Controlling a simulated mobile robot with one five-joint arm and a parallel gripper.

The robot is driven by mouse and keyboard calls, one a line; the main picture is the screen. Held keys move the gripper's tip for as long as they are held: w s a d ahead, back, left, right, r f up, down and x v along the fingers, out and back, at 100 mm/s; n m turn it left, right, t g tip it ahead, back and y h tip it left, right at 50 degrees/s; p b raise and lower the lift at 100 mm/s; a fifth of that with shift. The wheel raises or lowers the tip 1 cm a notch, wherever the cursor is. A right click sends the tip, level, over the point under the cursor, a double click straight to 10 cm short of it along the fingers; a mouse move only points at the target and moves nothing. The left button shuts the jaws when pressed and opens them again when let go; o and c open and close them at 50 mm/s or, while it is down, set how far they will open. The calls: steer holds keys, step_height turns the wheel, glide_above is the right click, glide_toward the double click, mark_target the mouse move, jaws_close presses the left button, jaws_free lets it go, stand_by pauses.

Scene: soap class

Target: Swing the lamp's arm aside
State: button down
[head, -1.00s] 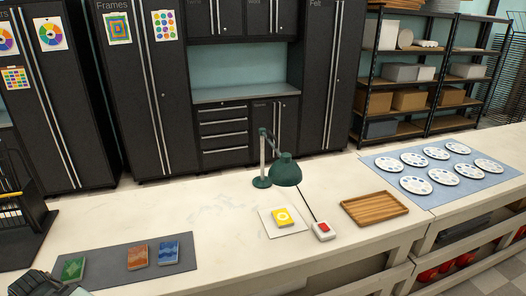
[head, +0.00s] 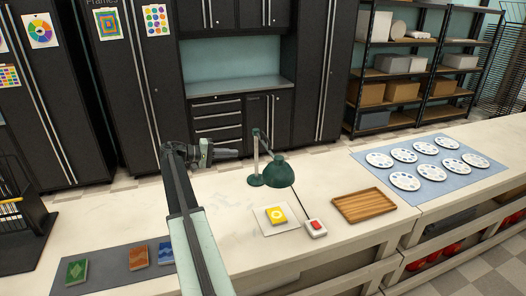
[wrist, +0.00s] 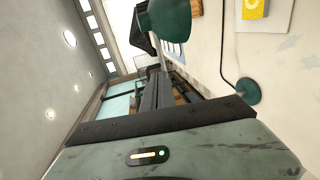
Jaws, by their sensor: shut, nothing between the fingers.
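The desk lamp has a dark green shade (head: 278,173), a thin upright post and a round green base (head: 256,181) on the pale bench. Its shade hangs to the right of the post, towards the near side. In the wrist view the shade (wrist: 170,22) is at the top and the base (wrist: 247,92) at the right. My gripper (head: 236,153) is raised above the bench left of the lamp, pointing right towards its post. It is shut and empty, and appears apart from the lamp. Its fingers (wrist: 157,92) also show in the wrist view.
A yellow block (head: 277,215) lies on a white square beside the lamp. A white box with a red button (head: 316,227) and a wooden tray (head: 364,206) lie right. Coloured blocks lie on a grey mat (head: 105,274) at left. Several palettes rest on a blue mat (head: 428,160).

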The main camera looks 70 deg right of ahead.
mark_target(268, 151)
steer(key=b+x, duration=0.2)
steer(key=x, duration=1.2)
steer(key=shift+b, duration=0.35)
steer(key=shift+w+a, duration=0.15)
